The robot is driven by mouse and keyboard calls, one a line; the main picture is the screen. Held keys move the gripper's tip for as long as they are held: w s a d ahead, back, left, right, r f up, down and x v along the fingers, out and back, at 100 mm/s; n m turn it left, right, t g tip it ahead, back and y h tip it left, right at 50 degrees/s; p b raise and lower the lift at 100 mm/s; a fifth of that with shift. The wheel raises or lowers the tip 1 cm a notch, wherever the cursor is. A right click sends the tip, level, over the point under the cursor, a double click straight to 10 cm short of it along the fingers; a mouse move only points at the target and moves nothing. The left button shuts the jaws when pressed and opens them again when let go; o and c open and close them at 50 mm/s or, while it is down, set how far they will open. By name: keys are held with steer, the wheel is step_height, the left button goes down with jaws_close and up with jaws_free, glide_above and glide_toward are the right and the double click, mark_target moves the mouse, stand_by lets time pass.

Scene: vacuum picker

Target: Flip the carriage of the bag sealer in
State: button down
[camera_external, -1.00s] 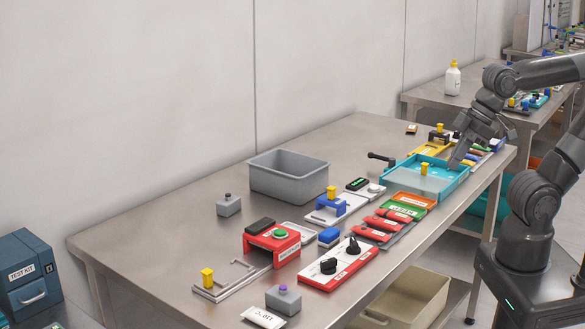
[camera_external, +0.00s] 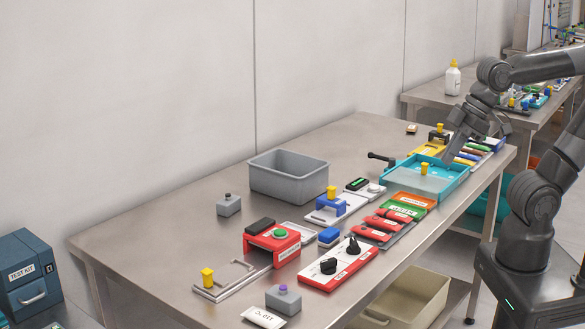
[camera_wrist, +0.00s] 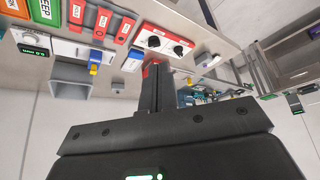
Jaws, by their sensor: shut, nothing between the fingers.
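No label that I can read names the bag sealer, so I cannot tell for sure which device it is. Devices with yellow knobs are a blue bridge on a white base (camera_external: 331,204), a flat metal frame at the front left (camera_external: 231,281), and a yellow device at the far end (camera_external: 427,150). The blue bridge also shows in the wrist view (camera_wrist: 95,58). My gripper (camera_external: 447,158) is shut and empty, pointing down over the right part of the cyan tray (camera_external: 453,186). In the wrist view its dark fingers (camera_wrist: 158,82) are together.
A grey bin (camera_external: 290,178) stands at the back of the bench. A red bridge with a green button (camera_external: 271,242), a red panel with two black knobs (camera_external: 337,266) and red pieces (camera_external: 378,225) line the front.

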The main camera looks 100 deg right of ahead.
steer(key=w+a+r+n+g, duration=0.1)
steer(key=w+a+r+n, duration=0.15)
steer(key=w, duration=0.85)
steer(key=w+a+r+n+y, duration=0.1)
steer(key=w+r, duration=0.2)
steer(key=w, duration=0.7)
steer(key=w+a+r+n+g, duration=0.1)
steer(key=w+a+r, duration=0.15)
steer(key=w, duration=0.85)
steer(key=w+a+f+n, duration=0.1)
steer(key=w+f+n, duration=0.1)
steer(key=w+f, duration=0.7)
steer(key=w+a+f+n+g+y, duration=0.1)
steer(key=w+a+f+n, duration=0.1)
steer(key=w+f, duration=0.8)
steer(key=w, duration=0.5)
steer(key=shift+w+a+y, duration=0.3)
steer(key=shift+w, duration=0.05)
steer(key=shift+f, duration=0.1)
steer(key=x, duration=0.9)
steer(key=shift+w+f, duration=0.15)
steer(key=shift+f, duration=0.25)
steer(key=shift+s+d+r, duration=0.1)
steer(key=shift+s+d, duration=0.1)
steer(key=shift+s, duration=0.05)
steer(key=shift+s+d, duration=1.05)
steer(key=shift+s, duration=0.1)
